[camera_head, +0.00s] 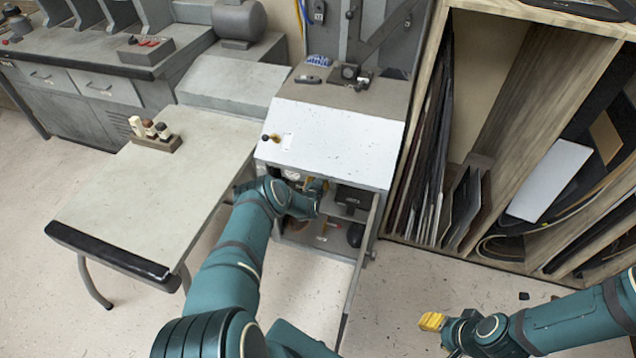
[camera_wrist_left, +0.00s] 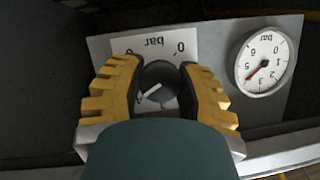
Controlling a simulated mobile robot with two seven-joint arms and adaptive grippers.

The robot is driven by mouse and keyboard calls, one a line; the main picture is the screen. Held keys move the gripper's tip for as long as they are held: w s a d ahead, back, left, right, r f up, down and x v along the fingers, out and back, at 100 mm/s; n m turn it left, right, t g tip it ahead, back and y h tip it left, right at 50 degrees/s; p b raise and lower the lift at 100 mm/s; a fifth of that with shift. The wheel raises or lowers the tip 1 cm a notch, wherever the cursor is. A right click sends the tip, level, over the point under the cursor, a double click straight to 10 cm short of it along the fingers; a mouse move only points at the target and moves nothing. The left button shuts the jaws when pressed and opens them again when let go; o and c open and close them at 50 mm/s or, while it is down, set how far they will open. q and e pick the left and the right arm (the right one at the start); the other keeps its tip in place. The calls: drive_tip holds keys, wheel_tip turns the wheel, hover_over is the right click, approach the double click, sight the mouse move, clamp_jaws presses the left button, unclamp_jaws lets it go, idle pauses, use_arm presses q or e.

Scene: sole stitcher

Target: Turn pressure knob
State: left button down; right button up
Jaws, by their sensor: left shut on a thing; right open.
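The dark round pressure knob (camera_wrist_left: 160,84) shows in the left wrist view, on a pale plate marked "bar" (camera_wrist_left: 183,45), with a light pointer line on its face. My left gripper (camera_wrist_left: 158,92) has its yellow fingers on both sides of the knob and is shut on it. A white round gauge (camera_wrist_left: 264,62) marked "bar" with a red needle sits to the right of the knob. In the head view my left gripper (camera_head: 315,186) reaches into the open front of the machine cabinet, partly hidden, and the knob cannot be made out. My right gripper (camera_head: 432,322) is open and empty over the floor.
The cabinet door (camera_head: 358,262) stands open beside my left arm. A grey table (camera_head: 160,190) stands to the left. A wooden rack (camera_head: 510,130) with sheets stands to the right. A small dark piece (camera_head: 524,296) lies on the floor near my right arm.

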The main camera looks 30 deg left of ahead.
use_arm(q)
drive_tip(key=m+y, duration=0.2)
drive_tip(key=m, duration=0.1)
drive_tip(key=shift+m+y+b, duration=0.3)
drive_tip(key=shift+m, duration=0.1)
idle(0.4)
drive_tip(key=c, duration=0.5)
unclamp_jaws()
drive_tip(key=shift+s+a, duration=0.1)
drive_tip(key=shift+v, duration=6)
drive_tip(key=shift+f, duration=0.1)
